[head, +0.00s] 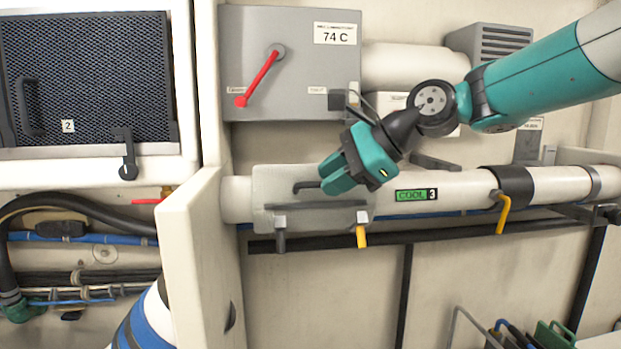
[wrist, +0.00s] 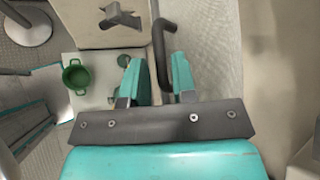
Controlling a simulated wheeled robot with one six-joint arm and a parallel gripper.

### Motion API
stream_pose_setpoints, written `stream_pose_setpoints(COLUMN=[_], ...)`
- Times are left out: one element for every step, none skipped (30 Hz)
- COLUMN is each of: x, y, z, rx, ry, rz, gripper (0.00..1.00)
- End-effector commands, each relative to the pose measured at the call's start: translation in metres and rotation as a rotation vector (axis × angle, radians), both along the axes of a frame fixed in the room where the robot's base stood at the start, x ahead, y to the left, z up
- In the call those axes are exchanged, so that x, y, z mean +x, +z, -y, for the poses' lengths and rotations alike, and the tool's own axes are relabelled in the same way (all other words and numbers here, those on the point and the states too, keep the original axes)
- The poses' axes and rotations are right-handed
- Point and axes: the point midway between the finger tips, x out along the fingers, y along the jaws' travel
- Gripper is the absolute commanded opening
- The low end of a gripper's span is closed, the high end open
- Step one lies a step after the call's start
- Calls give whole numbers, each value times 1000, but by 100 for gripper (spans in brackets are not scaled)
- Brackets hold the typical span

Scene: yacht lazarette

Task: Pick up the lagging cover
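The lagging cover (head: 275,212) is a pale grey sleeve around the left part of the white pipe, with a dark bar handle on its front. Two latches hang along its lower edge, one with a dark lever and one with a yellow lever. My gripper (head: 330,184) is at the handle's right end in the head view and hides part of it. In the wrist view the fingers of my gripper (wrist: 156,80) are apart, with the dark handle (wrist: 163,50) running between them. A gap shows beside the left finger; contact on the right is unclear. The cover's pale surface (wrist: 208,35) lies beyond.
A grey switch box (head: 290,60) with a red lever is above the pipe. A cream partition (head: 190,255) stands just left of the cover. The pipe (head: 455,190) continues right to a dark clamp with a yellow lever. A green pot (wrist: 76,75) lies below.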

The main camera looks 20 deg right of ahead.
Motion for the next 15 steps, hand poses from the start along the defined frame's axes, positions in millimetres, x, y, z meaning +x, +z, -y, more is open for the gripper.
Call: stream_pose_setpoints(x=[4,7,10,11,13,14,14,15,15,15,15,15,15,15,15], y=[-1,-5,-9,-11,-12,-14,-15,-16,-16,-16,-16,-16,-16,-16,-16], z=[-7,-9,-13,-14,-16,-17,-18,-18,-18,-18,-18,-18,-18,-18,-18], rx=[1,0,1,1,0,0,0,-1,-1,-1,-1,-1,-1,-1,-1], ry=[5,4,5,2,2,2,2,1,1,0,-1,-1,-1,-1,-1], rz=[-3,-4,-3,-3,-2,-1,-1,0,1,0,1,1,1,1,1], gripper=[25,25,25,25,25,25,25,25,25,25,25,25,25,23,14])
